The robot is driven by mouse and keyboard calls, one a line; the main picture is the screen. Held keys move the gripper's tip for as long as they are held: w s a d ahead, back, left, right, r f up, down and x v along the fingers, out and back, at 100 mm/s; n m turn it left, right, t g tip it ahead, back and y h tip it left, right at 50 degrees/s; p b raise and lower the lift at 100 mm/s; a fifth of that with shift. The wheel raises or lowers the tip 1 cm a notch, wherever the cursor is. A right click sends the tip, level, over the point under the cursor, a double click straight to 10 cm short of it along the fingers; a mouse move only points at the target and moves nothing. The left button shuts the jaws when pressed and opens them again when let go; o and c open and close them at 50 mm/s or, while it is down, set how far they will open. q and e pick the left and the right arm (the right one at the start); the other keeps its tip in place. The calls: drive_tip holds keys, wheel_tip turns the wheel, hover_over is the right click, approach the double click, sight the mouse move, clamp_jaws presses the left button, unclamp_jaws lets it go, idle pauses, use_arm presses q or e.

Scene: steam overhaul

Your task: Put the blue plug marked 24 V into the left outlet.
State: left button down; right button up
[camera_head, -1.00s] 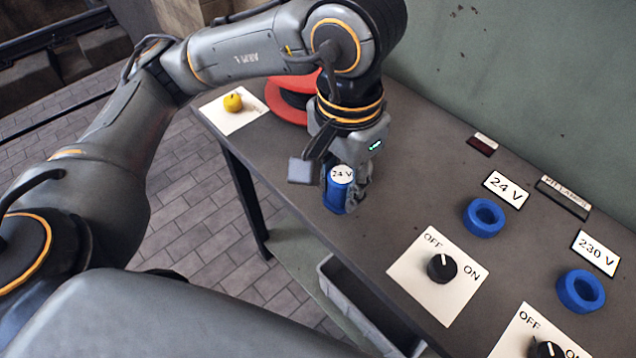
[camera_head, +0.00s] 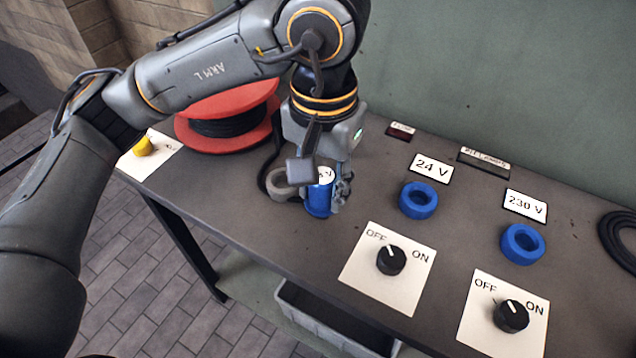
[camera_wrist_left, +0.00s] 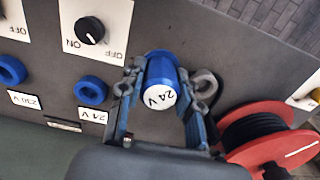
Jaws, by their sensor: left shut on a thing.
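The blue plug (camera_head: 318,201) has a white top marked 24 V. My left gripper (camera_head: 320,190) is shut on it, top face up; the plug also shows between the fingers in the left wrist view (camera_wrist_left: 160,80). A grey ring (camera_head: 282,187) is just left of the plug. The left outlet, a blue ring (camera_head: 418,201) by the 24 V sign (camera_head: 431,168), is right of the gripper, apart from the plug. It also shows in the left wrist view (camera_wrist_left: 91,91). Whether the plug's underside touches the table is unclear. My right gripper is out of view.
Another blue ring outlet (camera_head: 522,244) is by the 230 V sign. Two black knobs, (camera_head: 391,260) and (camera_head: 511,316), sit on white OFF/ON plates in front. A red cable reel (camera_head: 225,138) stands behind left. A black coiled cable (camera_head: 622,238) is at far right.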

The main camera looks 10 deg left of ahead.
use_arm(q)
drive_tip(key=shift+w+d, duration=0.15)
drive_tip(key=shift+d, duration=0.15)
drive_tip(key=w+d+b, duration=0.1)
drive_tip(key=w+d, duration=0.4)
drive_tip(key=d, duration=0.5)
drive_tip(key=shift+w, duration=0.2)
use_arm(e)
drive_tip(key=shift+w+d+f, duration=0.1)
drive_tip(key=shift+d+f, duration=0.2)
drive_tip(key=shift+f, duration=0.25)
use_arm(q)
drive_tip(key=w+d, duration=0.1)
drive_tip(key=w+d+p, duration=0.1)
drive_tip(key=d, duration=0.2)
drive_tip(key=shift+w+d+p, duration=0.3)
drive_tip(key=shift+w+d, duration=0.1)
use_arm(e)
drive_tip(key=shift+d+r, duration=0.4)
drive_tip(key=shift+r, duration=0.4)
use_arm(q)
drive_tip(key=shift+f, duration=0.1)
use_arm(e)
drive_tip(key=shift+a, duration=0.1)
use_arm(q)
drive_tip(key=shift+f+b, duration=0.35)
drive_tip(key=shift+f, duration=0.05)
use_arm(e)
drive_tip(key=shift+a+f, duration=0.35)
